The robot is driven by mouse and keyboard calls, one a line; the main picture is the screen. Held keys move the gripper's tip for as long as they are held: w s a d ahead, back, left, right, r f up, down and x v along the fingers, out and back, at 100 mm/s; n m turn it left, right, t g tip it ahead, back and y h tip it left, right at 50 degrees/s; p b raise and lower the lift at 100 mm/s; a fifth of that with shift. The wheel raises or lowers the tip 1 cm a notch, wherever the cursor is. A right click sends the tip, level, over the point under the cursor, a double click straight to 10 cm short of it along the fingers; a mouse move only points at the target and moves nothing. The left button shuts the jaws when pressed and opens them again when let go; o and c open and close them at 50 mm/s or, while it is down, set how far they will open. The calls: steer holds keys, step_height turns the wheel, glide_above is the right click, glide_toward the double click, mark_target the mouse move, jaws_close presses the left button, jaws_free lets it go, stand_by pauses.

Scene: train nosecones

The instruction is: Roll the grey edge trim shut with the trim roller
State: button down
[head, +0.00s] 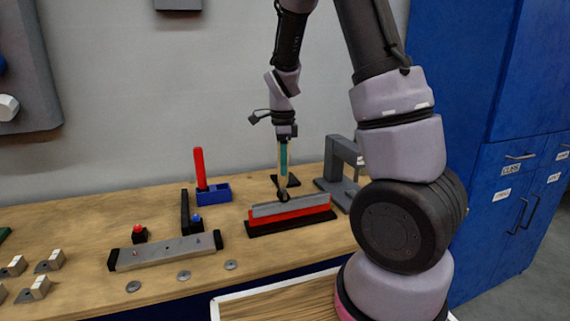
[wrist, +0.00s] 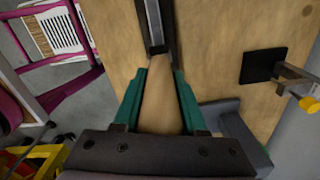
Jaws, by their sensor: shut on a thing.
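My gripper (head: 283,163) points straight down over the workbench and is shut on the trim roller's tan handle. In the wrist view the handle (wrist: 158,105) lies between the teal fingers, with the roller's dark fork (wrist: 154,22) beyond them. In the head view the roller's dark lower end (head: 284,194) is at the upper edge of the grey edge trim (head: 265,210), near its middle. I cannot tell whether it touches. The trim runs along the top of a red strip (head: 290,218) on a black base (head: 290,228). The roller wheel is not clearly visible.
A blue block with a red handle (head: 199,170) and a grey bar (head: 165,252) are to the left. A wood-bottomed tray (head: 290,302) is in front.

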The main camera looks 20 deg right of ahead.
steer(key=shift+a, duration=0.15)
steer(key=shift+a, duration=1.4)
steer(key=shift+s+a, duration=0.1)
steer(key=shift+a, duration=1.15)
steer(key=shift+a, duration=1.4)
